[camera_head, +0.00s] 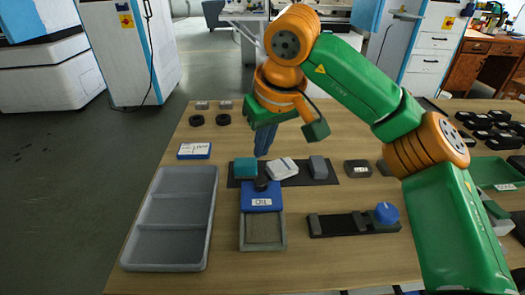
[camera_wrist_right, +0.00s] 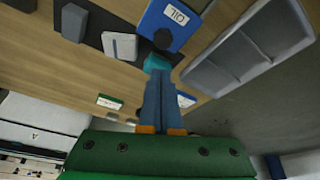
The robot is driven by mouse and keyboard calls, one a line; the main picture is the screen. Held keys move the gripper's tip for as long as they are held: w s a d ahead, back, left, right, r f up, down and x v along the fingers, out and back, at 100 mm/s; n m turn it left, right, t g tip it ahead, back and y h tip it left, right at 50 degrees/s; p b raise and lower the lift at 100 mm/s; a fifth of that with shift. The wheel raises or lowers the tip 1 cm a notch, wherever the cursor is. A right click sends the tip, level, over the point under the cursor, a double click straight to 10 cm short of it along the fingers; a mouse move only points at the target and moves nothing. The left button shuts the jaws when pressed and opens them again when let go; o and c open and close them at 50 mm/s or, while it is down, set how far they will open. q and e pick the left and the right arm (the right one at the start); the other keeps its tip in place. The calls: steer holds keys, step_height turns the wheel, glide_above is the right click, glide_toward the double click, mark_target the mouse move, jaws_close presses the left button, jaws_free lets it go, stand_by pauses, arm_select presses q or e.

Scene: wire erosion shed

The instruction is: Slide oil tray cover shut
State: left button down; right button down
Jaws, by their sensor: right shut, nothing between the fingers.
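The oil tray (camera_head: 264,245) is a small grey box on the wooden table. Its blue cover (camera_head: 262,203), labelled OIL, lies over the far part, and the near part of the tray is open. A black knob (camera_head: 261,184) stands at the cover's far end. The cover also shows at the top of the wrist view (camera_wrist_right: 160,28), with its knob (camera_wrist_right: 163,39). My right gripper (camera_head: 263,154) points down beyond the tray, its blue fingers shut and empty. In the wrist view its fingertips (camera_wrist_right: 157,75) overlap the edge of a teal block (camera_wrist_right: 157,62); contact is unclear. My left gripper is not in view.
A black mat (camera_head: 325,182) behind the tray holds the teal block (camera_head: 245,167), a white piece (camera_head: 282,167) and a grey block (camera_head: 318,167). A grey compartment tray (camera_head: 173,236) stands left.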

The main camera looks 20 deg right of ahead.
mark_target(261, 191)
steer(key=b+x, duration=0.1)
steer(key=x, duration=0.6)
steer(key=shift+s, duration=0.1)
steer(key=shift+w+a+f, duration=0.15)
steer(key=shift+w+f, duration=0.05)
steer(key=shift+f, duration=0.45)
